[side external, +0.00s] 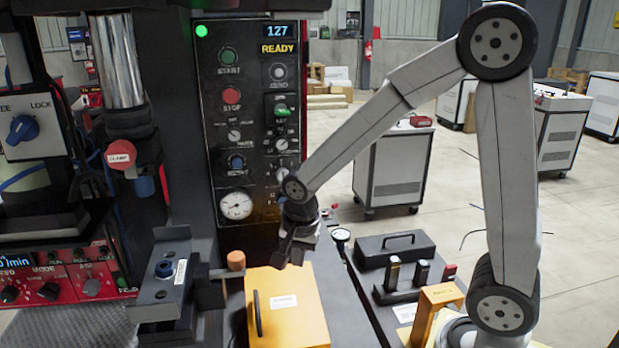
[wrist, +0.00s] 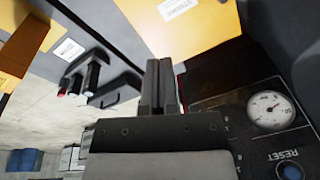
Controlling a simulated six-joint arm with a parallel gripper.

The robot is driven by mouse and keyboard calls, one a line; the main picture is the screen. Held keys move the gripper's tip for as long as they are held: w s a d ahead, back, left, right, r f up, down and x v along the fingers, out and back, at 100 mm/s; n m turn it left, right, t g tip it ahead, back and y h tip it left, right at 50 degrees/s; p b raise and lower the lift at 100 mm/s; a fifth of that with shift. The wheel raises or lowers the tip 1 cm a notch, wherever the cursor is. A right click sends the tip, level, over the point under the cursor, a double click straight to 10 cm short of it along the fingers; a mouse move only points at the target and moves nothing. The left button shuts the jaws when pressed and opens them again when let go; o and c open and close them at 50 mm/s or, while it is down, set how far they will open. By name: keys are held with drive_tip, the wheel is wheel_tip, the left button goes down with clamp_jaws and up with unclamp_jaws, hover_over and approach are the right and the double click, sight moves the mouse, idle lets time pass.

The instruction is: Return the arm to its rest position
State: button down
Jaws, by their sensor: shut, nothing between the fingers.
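My gripper (side external: 292,247) hangs at the end of my arm, in front of the lower part of the black control panel. In the wrist view my gripper (wrist: 161,68) shows its two fingers pressed together with nothing between them. Below it in the side view stands a yellow-orange box (side external: 284,305) with a dark handle and a white label. The box also shows at the top of the wrist view (wrist: 205,28). My gripper's tips are near the box's back edge; I cannot tell the exact gap.
The control panel (side external: 243,105) with buttons, a gauge (side external: 236,205) and a READY display stands behind my gripper. An orange knob (side external: 236,260) is left of it. To the right are a black case (side external: 394,249), several small upright items and a yellow bracket (side external: 436,297). Grey cabinets stand farther back.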

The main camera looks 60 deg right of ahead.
drive_tip(key=s+a+f+n+t+y, duration=0.1)
drive_tip(key=s+f+n, duration=0.1)
drive_tip(key=s+n, duration=0.5)
drive_tip(key=n, duration=0.6)
drive_tip(key=shift+a+f+n, duration=0.35)
drive_tip(key=shift+n, duration=0.05)
